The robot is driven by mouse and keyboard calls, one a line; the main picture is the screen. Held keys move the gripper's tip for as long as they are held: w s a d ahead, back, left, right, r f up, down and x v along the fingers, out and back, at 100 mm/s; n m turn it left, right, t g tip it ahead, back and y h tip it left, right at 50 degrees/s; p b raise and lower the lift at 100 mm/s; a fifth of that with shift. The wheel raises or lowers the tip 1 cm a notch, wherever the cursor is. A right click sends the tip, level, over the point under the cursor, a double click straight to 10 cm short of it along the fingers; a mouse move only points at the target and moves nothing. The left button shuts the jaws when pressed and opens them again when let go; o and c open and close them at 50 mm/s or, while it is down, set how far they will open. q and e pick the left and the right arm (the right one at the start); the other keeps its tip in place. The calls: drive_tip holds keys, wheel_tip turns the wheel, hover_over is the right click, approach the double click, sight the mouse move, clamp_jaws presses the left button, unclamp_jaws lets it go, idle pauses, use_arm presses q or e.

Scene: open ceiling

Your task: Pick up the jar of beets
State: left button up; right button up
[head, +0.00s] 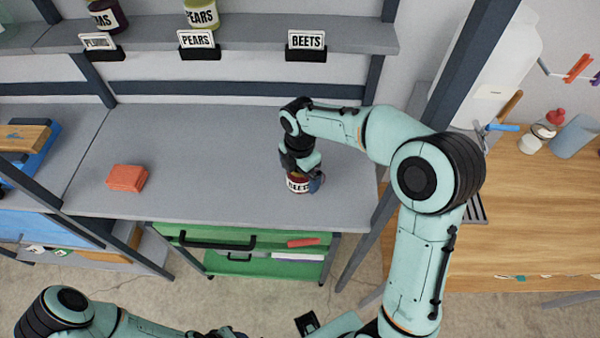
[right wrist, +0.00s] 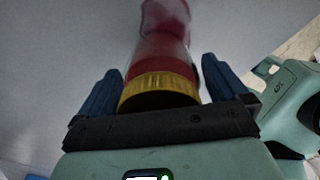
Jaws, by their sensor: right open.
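The jar of beets (head: 297,184) stands on the grey workbench near its front right, its label partly showing below my right gripper (head: 302,176). In the right wrist view the jar (right wrist: 160,65) has red contents and a yellow lid, and it lies between the two blue fingers of my right gripper (right wrist: 158,90). The fingers are open, one on each side of the lid; a narrow gap shows on the left side.
An orange-red block (head: 127,178) lies on the grey workbench (head: 200,150) to the left. The shelf (head: 240,35) above holds a pears jar (head: 201,14), a plums jar (head: 107,16) and label cards, including an empty-looking beets place (head: 306,41). A dark post stands right of the jar.

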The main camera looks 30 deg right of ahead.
drive_tip(key=shift+f, duration=0.3)
drive_tip(key=c, duration=1.4)
drive_tip(key=shift+r, duration=0.1)
